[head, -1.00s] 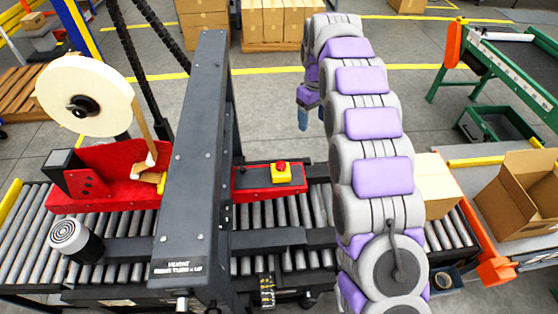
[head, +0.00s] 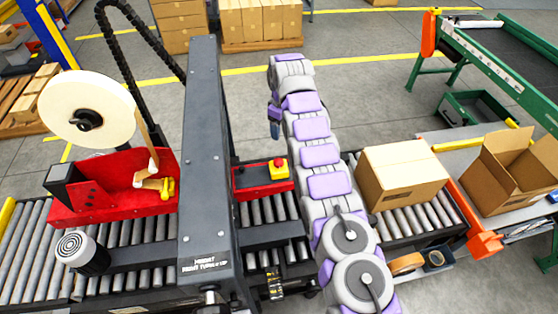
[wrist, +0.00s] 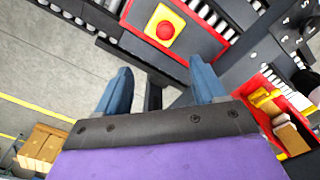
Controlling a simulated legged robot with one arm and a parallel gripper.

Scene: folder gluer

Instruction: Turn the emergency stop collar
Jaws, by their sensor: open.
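The emergency stop is a red round button (head: 278,163) on a yellow box (head: 279,171), set on a red-edged dark panel (head: 250,179) beside the grey upright beam. In the wrist view the red button (wrist: 165,30) sits in the yellow square (wrist: 165,31), ahead of my gripper and above the gap between its fingers. My gripper (wrist: 160,82) is open and empty, its two blue fingers apart and not touching the button. In the head view my gripper (head: 274,130) hangs beyond the panel, partly hidden by my arm. A separate collar cannot be made out.
The grey upright beam (head: 203,160) stands left of the panel. A red tape unit with a white roll (head: 88,108) is further left. A closed carton (head: 402,174) sits on the rollers at right, near an open carton (head: 511,170). Floor behind the panel is clear.

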